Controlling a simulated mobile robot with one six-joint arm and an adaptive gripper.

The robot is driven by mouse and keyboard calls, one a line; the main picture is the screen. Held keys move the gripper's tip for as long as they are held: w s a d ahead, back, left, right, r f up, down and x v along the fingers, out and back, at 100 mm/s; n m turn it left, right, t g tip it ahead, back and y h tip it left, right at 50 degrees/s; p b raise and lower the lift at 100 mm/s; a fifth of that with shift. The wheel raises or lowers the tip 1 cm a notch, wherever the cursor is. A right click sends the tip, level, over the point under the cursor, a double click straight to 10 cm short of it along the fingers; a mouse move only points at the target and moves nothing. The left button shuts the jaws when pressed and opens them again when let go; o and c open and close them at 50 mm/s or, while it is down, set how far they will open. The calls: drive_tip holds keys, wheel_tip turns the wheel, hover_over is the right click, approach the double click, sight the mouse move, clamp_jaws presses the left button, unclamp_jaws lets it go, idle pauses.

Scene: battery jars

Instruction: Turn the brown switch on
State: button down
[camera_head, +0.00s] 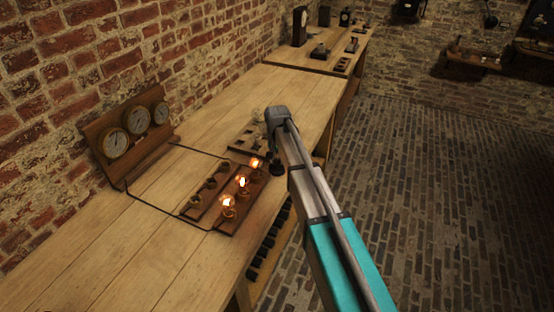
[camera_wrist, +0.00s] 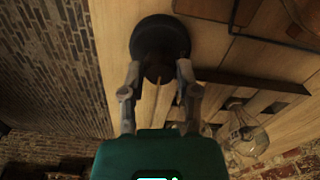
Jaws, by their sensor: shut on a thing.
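My gripper (camera_wrist: 159,76) shows in the wrist view with its two fingers closed about the narrow part of a dark round thing (camera_wrist: 160,36). This thing has a wide round head or base and stands at the bench edge. In the head view it is a small black shape (camera_head: 278,168) just below the end of my arm, and my fingers are mostly hidden there. I cannot tell from its shape whether it is the brown switch, nor whether it is on or off. A wooden board (camera_head: 240,226) beside it carries three lit bulbs (camera_head: 242,184).
A stand with three dials (camera_head: 135,121) is at the left, wired to the boards. A slotted wooden tray (camera_head: 247,137) and a clear glass bulb (camera_wrist: 246,137) are near my gripper. The wooden bench (camera_head: 70,250) is bare at the front left; a second bench stands behind.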

drive_tip(key=shift+c, duration=1.8)
unclamp_jaws()
drive_tip(key=shift+n, duration=0.4)
